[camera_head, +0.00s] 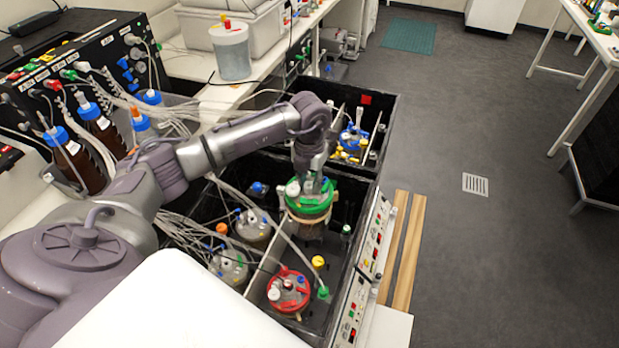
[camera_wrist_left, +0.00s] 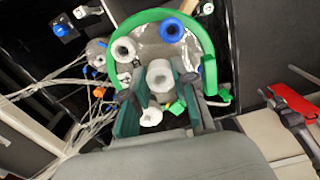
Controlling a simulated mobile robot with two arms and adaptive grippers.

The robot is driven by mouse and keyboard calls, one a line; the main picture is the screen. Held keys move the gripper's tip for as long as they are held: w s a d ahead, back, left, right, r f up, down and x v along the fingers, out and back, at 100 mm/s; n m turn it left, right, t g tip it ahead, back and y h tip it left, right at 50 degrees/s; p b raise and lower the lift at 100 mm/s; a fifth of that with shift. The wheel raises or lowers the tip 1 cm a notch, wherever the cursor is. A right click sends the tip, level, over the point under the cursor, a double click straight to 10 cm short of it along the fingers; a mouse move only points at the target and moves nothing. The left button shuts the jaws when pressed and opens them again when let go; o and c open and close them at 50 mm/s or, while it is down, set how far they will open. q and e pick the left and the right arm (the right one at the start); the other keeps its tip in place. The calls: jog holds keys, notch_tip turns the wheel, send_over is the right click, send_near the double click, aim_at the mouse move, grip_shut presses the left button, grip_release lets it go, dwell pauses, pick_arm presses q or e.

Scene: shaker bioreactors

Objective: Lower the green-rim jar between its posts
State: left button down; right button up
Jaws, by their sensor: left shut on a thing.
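The green-rim jar (camera_head: 316,212) is in the far right part of the near black shaker box, upright as far as I can see. My left gripper (camera_head: 312,180) reaches down from above and is shut on its lid. In the left wrist view my two dark green fingers (camera_wrist_left: 160,98) close around a pale port in the middle of the lid, and the green rim (camera_wrist_left: 208,62) curves around them. The jar's base and posts are hidden, so I cannot tell whether it touches the box floor. My right gripper is not in view.
A red-rim jar (camera_head: 289,290) stands nearer in the same box, with clear-lidded jars (camera_head: 228,265) on its left. Yellow-capped (camera_head: 318,262) and green-capped (camera_head: 346,231) parts rise close by. Thin tubes cross the box. A second box (camera_head: 384,112) lies beyond.

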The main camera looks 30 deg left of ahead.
pick_arm(q)
notch_tip(320, 180, down, 20)
jog(key=b, duration=1.4)
jog(key=shift+w+f+b, duration=0.1)
jog(key=shift+f+b, duration=2)
jog(key=shift+f, duration=0.65)
dwell(1.9)
jog(key=c, duration=1)
grip_release()
jog(key=shift+o, duration=0.8)
jog(key=shift+s+f, duration=0.15)
jog(key=shift+s, duration=0.05)
